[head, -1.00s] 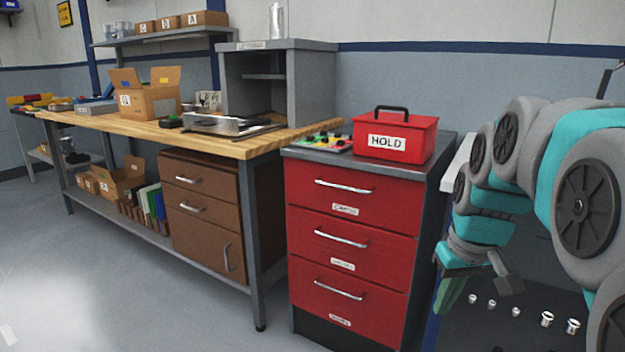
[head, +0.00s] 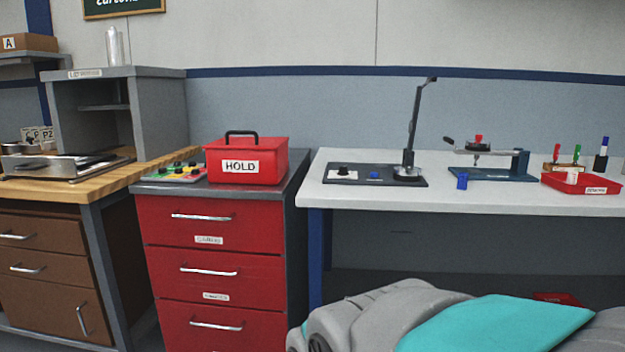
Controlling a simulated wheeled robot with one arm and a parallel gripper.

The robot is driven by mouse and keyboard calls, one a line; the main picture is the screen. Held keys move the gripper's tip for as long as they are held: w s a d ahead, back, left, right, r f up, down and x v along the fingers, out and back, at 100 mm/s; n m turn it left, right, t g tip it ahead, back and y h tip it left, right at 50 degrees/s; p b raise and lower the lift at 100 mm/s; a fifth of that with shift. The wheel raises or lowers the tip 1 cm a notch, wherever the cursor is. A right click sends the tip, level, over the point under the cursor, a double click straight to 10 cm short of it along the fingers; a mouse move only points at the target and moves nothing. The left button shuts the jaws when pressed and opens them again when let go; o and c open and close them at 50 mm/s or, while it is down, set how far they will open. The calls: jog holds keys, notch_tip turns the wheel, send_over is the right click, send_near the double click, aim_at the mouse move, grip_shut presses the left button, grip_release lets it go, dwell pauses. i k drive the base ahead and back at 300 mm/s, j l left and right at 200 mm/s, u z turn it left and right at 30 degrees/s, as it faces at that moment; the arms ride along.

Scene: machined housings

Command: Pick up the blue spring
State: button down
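A small blue upright piece (head: 462,181) stands near the front edge of the white bench (head: 400,200), beside a dark blue press fixture (head: 495,174). It may be the blue spring, but it is too small to tell. Another small blue piece (head: 375,175) sits on a dark base plate (head: 350,181) further left; whether it is a knob or a spring I cannot tell. My gripper is out of view. Only my grey and teal arm shows at the bottom right, below the bench top and apart from both blue pieces.
A red HOLD box (head: 262,170) sits on a red drawer cabinet (head: 215,235) left of the bench. A tall dark post (head: 412,130) rises from the base plate. A red tray (head: 583,184) and a marker stand (head: 565,167) are at the right. Bare bench shows along the front.

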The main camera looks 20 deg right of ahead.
aim_at(460, 182)
jog(key=z, duration=1.4)
jog(key=i+l+z, duration=0.7)
jog(key=l, duration=0.15)
jog(key=k+z, duration=0.1)
jog(key=u, duration=0.1)
